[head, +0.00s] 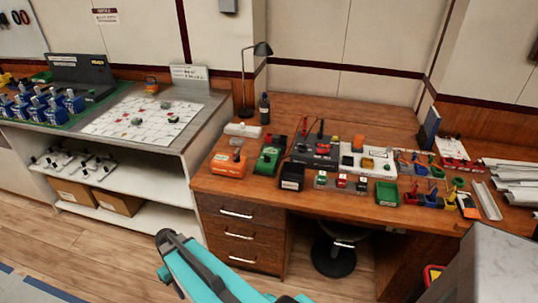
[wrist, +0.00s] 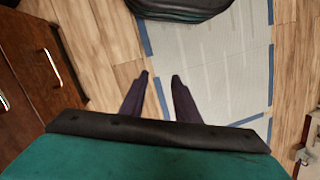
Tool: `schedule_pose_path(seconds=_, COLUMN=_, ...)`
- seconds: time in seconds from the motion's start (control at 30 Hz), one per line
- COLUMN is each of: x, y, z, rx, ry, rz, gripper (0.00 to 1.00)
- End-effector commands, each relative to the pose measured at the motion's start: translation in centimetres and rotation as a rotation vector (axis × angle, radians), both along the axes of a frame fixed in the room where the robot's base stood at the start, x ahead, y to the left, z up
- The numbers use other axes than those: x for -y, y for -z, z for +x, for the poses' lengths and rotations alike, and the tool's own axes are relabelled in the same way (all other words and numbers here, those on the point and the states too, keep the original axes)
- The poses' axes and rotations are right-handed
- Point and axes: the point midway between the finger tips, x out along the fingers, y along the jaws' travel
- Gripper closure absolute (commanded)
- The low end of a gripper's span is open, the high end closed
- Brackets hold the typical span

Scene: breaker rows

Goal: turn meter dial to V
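In the head view, a small orange-edged device with a dark and white face (head: 467,205) lies near the right front of the wooden workbench (head: 225,187). It may be the meter, but its dial and markings are too small to read. An orange box-shaped device (head: 229,164) stands at the bench's left front; I cannot tell whether it has a dial. In the wrist view, my gripper (wrist: 160,77) points down over the floor. Its two dark fingers are apart with nothing between them. No meter shows in the wrist view.
The bench also holds a green device (head: 268,160), a black box (head: 292,176), a green tray (head: 387,194) and a black lamp (head: 246,80). A stool (head: 333,256) stands under it. Drawers (head: 238,235) are at its left. Pale floor (wrist: 205,70) lies below my gripper.

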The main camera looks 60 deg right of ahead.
Motion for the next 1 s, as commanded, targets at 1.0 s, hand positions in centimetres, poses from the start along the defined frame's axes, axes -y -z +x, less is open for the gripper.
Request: schedule_pose_path(seconds=1.0, x=36.8, y=-22.3, z=6.8, rx=0.411, ry=0.137, rz=-0.050, gripper=0.71)
